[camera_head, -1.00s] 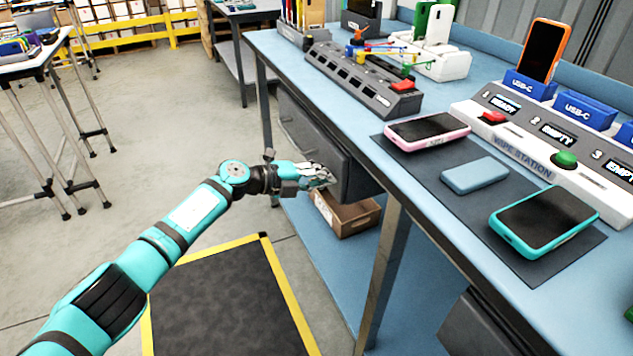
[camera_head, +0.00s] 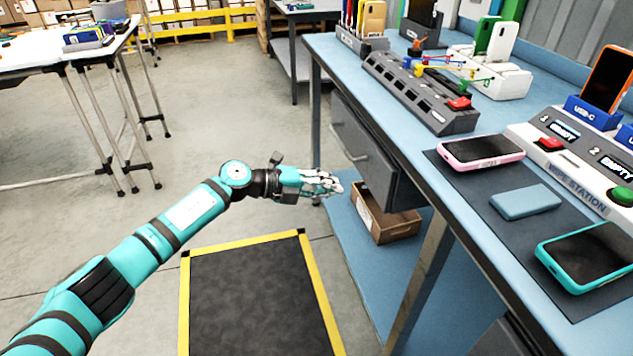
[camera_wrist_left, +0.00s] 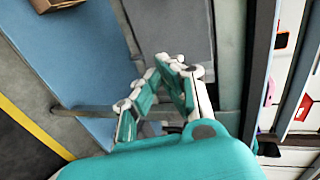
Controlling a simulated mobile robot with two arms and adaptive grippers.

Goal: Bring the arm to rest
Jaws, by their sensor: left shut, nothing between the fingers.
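My left arm reaches in from the left in the head view, and its left gripper (camera_head: 331,185) is shut and empty. It hangs over the floor, left of the workbench and beside the grey drawer (camera_head: 364,148). In the left wrist view the white-and-teal fingers of the left gripper (camera_wrist_left: 171,62) are together, with nothing between them. My right gripper shows in neither view.
The blue workbench (camera_head: 405,130) fills the right side. On it are a pink phone (camera_head: 482,151), a grey-blue block (camera_head: 526,202) and a teal phone (camera_head: 592,262). A brown carton (camera_head: 380,222) is on the lower shelf. A yellow-edged mat (camera_head: 262,300) lies on open floor.

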